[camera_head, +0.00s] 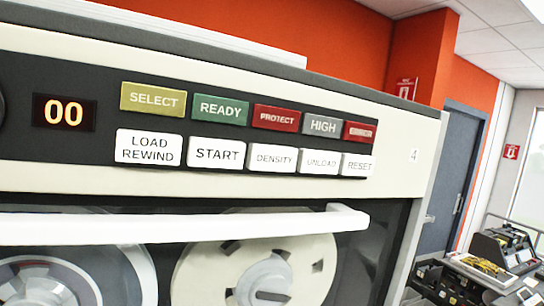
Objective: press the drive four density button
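The white DENSITY button (272,158) is in the lower row of the control panel (104,120) on a tape drive marked 4 (414,155). It sits between the white START button (217,153) and the white UNLOAD button (319,162). Above it are the red PROTECT light (276,118) and the grey HIGH light (322,124). Nothing covers the button. My gripper is not in view, so its state does not show.
A white horizontal handle (180,226) juts out below the panel, in front of the tape reels (265,265). An orange display (64,113) reads 00. A blue-grey door (455,175) and a table of equipment (490,262) are to the right.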

